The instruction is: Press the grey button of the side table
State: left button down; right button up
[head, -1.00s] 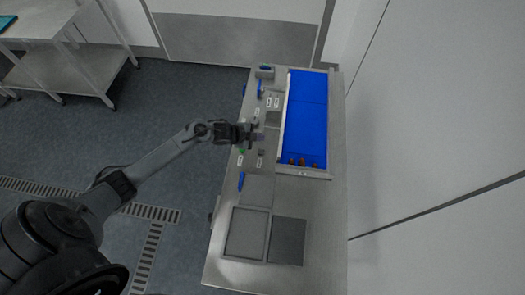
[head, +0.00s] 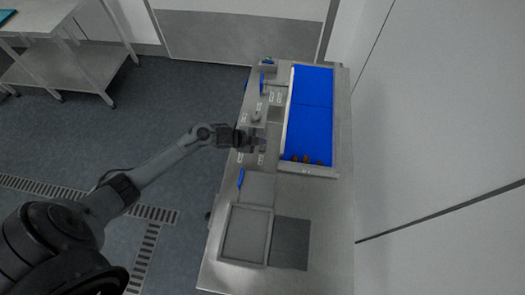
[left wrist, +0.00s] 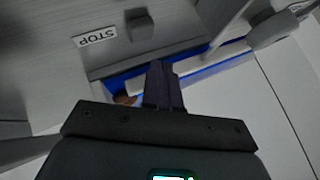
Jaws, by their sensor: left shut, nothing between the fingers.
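The side table is the long steel table (head: 330,222) in the head view. My left gripper (head: 262,145) is shut and empty, over the control area left of the blue belt. In the left wrist view its closed dark fingers (left wrist: 163,84) point toward the table. A dark grey button (left wrist: 140,26) stands there beside a label reading STOP (left wrist: 96,37), apart from the fingers. In the head view the gripper hides part of the panel above two small labels, including the spot of a green button. I cannot tell whether the fingers touch anything. My right gripper is not seen.
The blue belt (head: 308,120) carries a few brown dates (head: 306,160) at its near end. A grey-framed tray (head: 245,235) and a dark grey plate (head: 290,244) lie at the near end. A blue pen-like item (head: 241,179) lies near the left edge.

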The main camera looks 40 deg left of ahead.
aim_at(261, 149)
pick_arm(q)
jog(key=shift+f+b, duration=0.4)
jog(key=shift+f, duration=0.5)
jog(key=shift+f, duration=0.15)
dwell(1.4)
jog(key=shift+f, duration=0.25)
jog(key=shift+f+b, duration=0.45)
jog(key=shift+b, duration=0.1)
dwell(0.6)
dwell(0.3)
jog(key=shift+r+p, duration=0.9)
jog(key=shift+p, duration=0.05)
